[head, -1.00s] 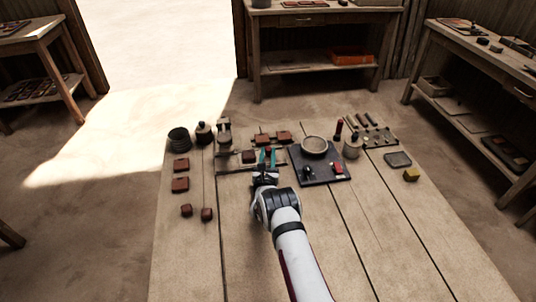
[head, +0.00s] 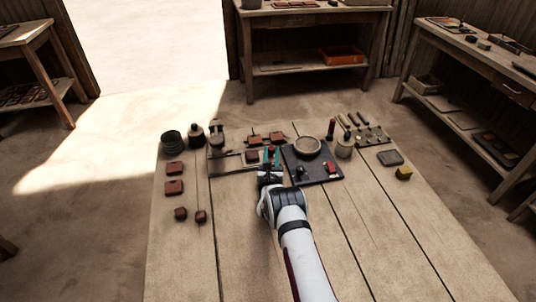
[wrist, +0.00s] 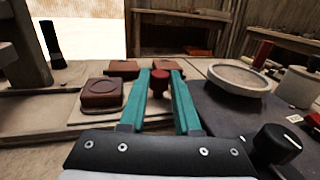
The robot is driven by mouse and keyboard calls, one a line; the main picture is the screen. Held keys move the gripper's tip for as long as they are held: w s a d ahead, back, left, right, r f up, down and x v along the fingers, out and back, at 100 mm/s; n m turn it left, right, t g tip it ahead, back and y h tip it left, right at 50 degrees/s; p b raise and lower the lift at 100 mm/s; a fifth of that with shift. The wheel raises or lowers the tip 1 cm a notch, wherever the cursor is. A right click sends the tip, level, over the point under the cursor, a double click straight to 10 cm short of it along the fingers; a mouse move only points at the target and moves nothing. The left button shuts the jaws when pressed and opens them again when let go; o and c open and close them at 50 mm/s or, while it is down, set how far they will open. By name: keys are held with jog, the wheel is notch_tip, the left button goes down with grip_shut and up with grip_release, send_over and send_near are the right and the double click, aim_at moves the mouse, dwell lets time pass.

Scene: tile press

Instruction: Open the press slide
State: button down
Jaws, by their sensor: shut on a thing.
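The press (head: 217,140) stands at the back left of the table, and its post fills the left edge of the wrist view (wrist: 25,45). Its flat slide (wrist: 45,112) runs out to the right of the post, with a red-brown tile (wrist: 101,94) lying on it, clear of the post. The tile also shows in the head view (head: 252,156). My gripper (wrist: 158,85) has its teal fingers shut on a red knob (wrist: 158,76) at the slide's right end. In the head view my gripper (head: 271,155) largely hides the knob.
A dark board (head: 318,176) with a round dish (head: 307,146) and a black dial (wrist: 277,144) is close on the right. More tiles (head: 174,187) lie at left and behind the slide. A yellow block (head: 403,173) sits far right.

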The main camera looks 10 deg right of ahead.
jog(key=c, duration=0.9)
grip_release()
jog(key=shift+a, duration=0.1)
jog(key=v, duration=1.5)
jog(key=shift+s+a, duration=0.1)
jog(key=shift+s, duration=0.3)
